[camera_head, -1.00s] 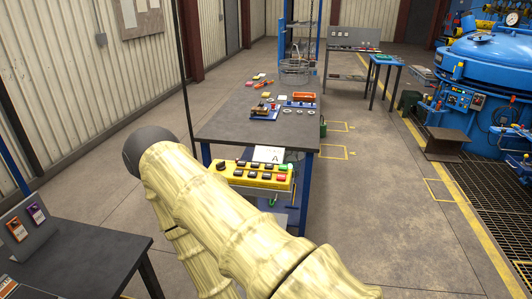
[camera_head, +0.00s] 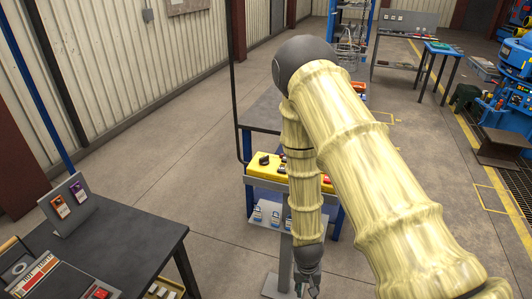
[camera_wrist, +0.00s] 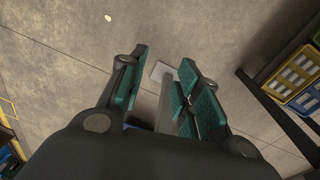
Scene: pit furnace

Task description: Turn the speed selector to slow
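A yellow control box (camera_head: 258,172) stands on a grey post in the middle of the head view. A black knob (camera_head: 264,159) sits at its left end, with a red button (camera_head: 327,180) at its right end. I cannot read the knob's setting or labels, and my arm covers the middle of the box. My gripper (camera_head: 308,287) hangs low, nearer than the box and below it, pointing at the floor. In the wrist view, its teal pads (camera_wrist: 160,90) stand apart with nothing held between them.
The post's grey foot (camera_wrist: 161,70) shows beyond the pads. A dark table (camera_head: 110,245) is at the lower left, with a card stand (camera_head: 70,205). A workbench (camera_head: 258,112) stands behind the box. Open floor lies left of the box.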

